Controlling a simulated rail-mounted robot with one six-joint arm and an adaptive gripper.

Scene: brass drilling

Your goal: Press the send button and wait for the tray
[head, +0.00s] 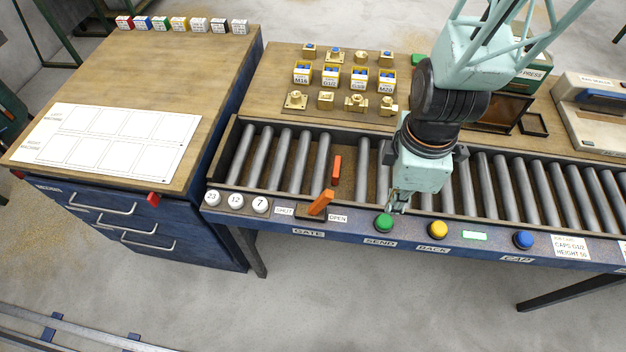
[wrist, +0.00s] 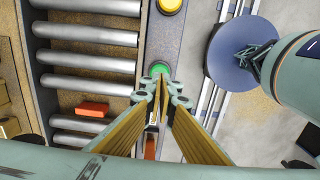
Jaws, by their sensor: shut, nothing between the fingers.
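The green send button (head: 384,223) sits on the blue front rail of the conveyor, above the SEND label (head: 380,243). My gripper (head: 398,208) points down just behind and right of the button in the head view. In the wrist view the closed fingertips (wrist: 162,84) are right at the green button (wrist: 160,69) and cover part of it. I cannot tell whether they touch it. The gripper is shut and empty. I see no tray on the visible rollers (head: 290,160); my arm hides part of them.
A yellow back button (head: 438,229) and a blue cap button (head: 523,240) are further right on the rail. The orange gate lever (head: 321,202) and an orange gate piece (head: 337,167) stand to the left. Brass parts and labelled bins (head: 330,76) are on the bench behind.

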